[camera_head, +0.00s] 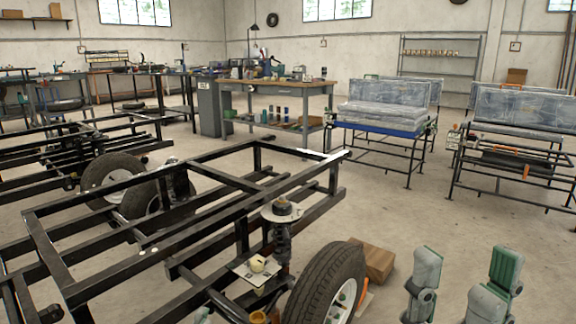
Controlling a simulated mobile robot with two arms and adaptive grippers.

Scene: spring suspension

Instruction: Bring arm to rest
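My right gripper (466,262) is at the bottom right, above the concrete floor. Its two grey-green fingers point up and stand wide apart with nothing between them. It is to the right of the wheel and clear of the black frame (188,222). A small grey-green tip (202,315) at the bottom edge looks like part of my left gripper; its fingers are mostly out of view. A dark spring strut (283,243) stands upright at the frame's near corner, with a round plate (281,211) on top.
A tyred wheel (327,285) is at the frame's near corner, with a brown box (372,262) behind it. A white plate (256,269) carries a small cream part. A workbench (300,88) and blue-edged racks (380,132) stand behind. Floor between is clear.

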